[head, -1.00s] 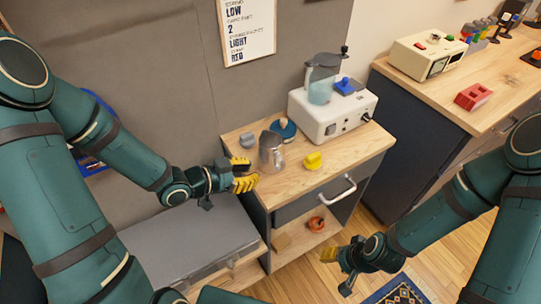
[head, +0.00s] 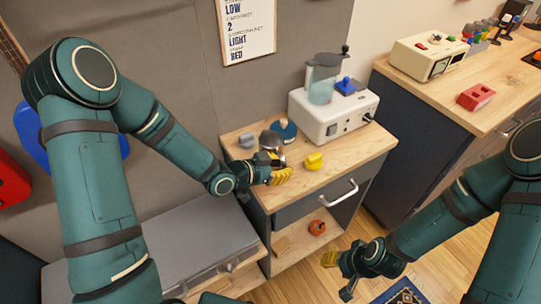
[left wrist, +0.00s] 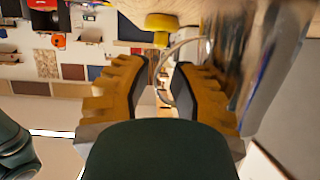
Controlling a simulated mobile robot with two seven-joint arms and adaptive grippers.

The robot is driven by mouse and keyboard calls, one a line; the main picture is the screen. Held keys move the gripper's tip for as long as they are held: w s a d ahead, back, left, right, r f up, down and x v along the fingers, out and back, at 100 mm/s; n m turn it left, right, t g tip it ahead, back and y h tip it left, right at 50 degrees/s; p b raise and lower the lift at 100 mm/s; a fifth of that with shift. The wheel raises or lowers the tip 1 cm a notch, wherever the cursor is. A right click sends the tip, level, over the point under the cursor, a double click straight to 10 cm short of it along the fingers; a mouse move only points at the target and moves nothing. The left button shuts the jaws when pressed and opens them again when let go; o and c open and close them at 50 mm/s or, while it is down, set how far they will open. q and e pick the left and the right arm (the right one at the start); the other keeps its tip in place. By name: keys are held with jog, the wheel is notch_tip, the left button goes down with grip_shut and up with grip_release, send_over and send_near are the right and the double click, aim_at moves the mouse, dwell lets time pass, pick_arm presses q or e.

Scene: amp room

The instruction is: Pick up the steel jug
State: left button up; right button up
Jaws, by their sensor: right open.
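The steel jug (head: 268,140) stands on the small wooden-topped cabinet, mostly hidden behind my left gripper in the head view. In the left wrist view the shiny jug (left wrist: 238,55) fills the upper right, and its thin curved handle (left wrist: 167,62) lies between the fingers. My left gripper (head: 280,172) is at the jug's near side. In the left wrist view its yellow fingers (left wrist: 163,90) are apart, with a gap around the handle. My right gripper (head: 337,266) is open and empty, low in front of the cabinet.
On the cabinet top (head: 345,160) are a yellow object (head: 314,161), a grey one (head: 247,140), a blue round one (head: 284,128) and a white blender machine (head: 333,110). An orange item (head: 317,228) sits on the shelf below. A grey case (head: 190,245) lies to the left.

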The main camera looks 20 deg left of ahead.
pick_arm(q)
grip_shut()
jog(key=shift+r, duration=0.15)
